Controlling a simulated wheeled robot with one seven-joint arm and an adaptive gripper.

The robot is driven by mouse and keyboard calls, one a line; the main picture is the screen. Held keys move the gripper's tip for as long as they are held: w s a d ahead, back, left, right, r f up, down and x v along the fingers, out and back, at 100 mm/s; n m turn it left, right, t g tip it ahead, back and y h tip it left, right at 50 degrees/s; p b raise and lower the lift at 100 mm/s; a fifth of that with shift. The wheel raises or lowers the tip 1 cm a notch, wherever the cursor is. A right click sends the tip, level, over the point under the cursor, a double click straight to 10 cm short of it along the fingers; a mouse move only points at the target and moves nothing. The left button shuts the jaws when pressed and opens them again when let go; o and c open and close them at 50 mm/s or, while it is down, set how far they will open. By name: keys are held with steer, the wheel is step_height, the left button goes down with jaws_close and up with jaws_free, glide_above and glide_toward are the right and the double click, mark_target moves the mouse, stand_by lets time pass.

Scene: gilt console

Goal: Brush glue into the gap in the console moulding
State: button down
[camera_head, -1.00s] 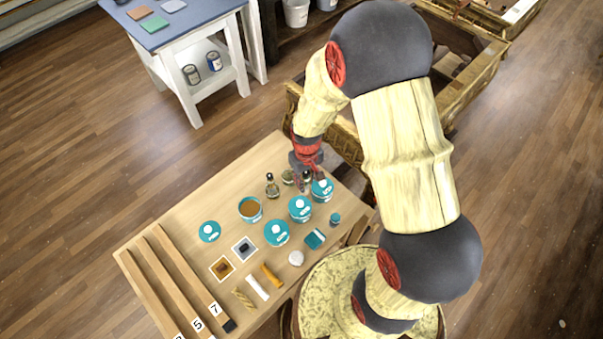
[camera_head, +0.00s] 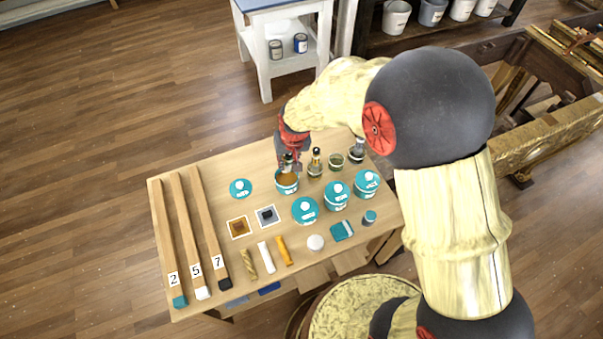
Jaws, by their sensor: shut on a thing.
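My gripper (camera_head: 291,166) points down over the open tub of amber glue (camera_head: 287,187) on the wooden worktable. It is shut on a small, slim thing with a dark part, which looks like a brush. Its lower end is at or just above the tub's mouth; I cannot tell whether it touches the glue. The gilt console (camera_head: 550,140) stands at the right, behind my arm and partly hidden by it. The gap in its moulding cannot be made out.
On the worktable (camera_head: 210,165), a dark-capped bottle (camera_head: 315,164) and small jars (camera_head: 336,162) stand right of the tub. Teal-lidded tubs (camera_head: 305,210) stand in front. Numbered wooden strips (camera_head: 190,235) lie left. A white side table (camera_head: 270,60) stands behind.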

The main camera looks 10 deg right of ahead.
mark_target(289, 169)
steer(key=shift+f+m+t, duration=0.1)
steer(key=shift+m+t, duration=0.2)
steer(key=shift+m, duration=0.1)
steer(key=shift+f+b, duration=2.2)
steer(key=shift+f, duration=0.8)
steer(key=shift+f, duration=0.55)
steer(key=shift+r, duration=0.1)
steer(key=shift+r+p, duration=2.3)
steer(key=shift+r, duration=1.15)
